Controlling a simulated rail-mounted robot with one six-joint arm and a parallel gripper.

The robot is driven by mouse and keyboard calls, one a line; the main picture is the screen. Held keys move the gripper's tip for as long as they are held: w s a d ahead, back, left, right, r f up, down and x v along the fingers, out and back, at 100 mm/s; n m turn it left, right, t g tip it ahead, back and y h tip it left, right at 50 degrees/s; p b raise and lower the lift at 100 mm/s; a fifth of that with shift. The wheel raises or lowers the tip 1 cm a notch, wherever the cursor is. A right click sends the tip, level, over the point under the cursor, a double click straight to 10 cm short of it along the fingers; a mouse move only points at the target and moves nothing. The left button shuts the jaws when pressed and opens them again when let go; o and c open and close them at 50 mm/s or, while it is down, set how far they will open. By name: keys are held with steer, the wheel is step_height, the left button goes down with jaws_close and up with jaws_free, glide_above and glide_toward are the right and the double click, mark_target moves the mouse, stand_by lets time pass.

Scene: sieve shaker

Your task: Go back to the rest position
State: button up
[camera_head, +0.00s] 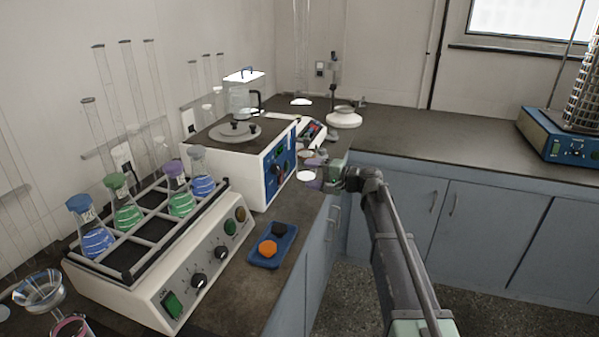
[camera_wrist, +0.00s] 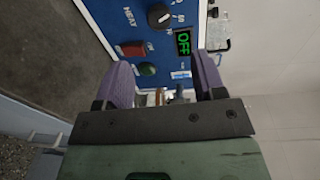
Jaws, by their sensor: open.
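My gripper (camera_head: 311,170) is out in front of the white instrument with the blue front panel (camera_head: 279,165), on the counter at the middle of the head view. In the wrist view, its two purple fingers (camera_wrist: 164,82) stand apart with a gap between them, and nothing is held. Beyond the fingers, the blue panel (camera_wrist: 140,20) shows a black knob, a red button, a green button and a display reading OFF. My arm reaches up from the lower right of the head view. I cannot tell if the fingers touch anything.
A shaker with several coloured flasks (camera_head: 170,269) stands at the front left. A blue tray (camera_head: 267,262) with an orange and a black piece lies beside it. The sieve shaker (camera_head: 570,142) stands at the far right. The back counter (camera_head: 440,143) between is mostly clear.

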steer(key=s+d+f+n+g+h, duration=0.2)
steer(key=s+f+h, duration=0.2)
steer(key=s+f, duration=0.3)
steer(key=s+d+f+n+g+h, duration=0.2)
steer(key=s+f+g+h, duration=0.15)
steer(key=s, duration=0.55)
steer(key=s+d+f+g+h, duration=0.1)
steer(key=s+d+f+h, duration=0.3)
steer(key=s, duration=0.5)
steer(key=s+d+f+h, duration=0.1)
steer(key=s+d+h, duration=0.3)
steer(key=s+d, duration=0.45)
step_height(320, 180, up, 13)
steer(key=s+a+p, duration=0.1)
steer(key=a+p, duration=0.1)
steer(key=p, duration=1.1)
steer(key=shift+s+r+n+p, duration=0.15)
steer(key=shift+s+n+p, duration=0.05)
steer(key=shift+n+p, duration=0.15)
steer(key=shift+h, duration=0.25)
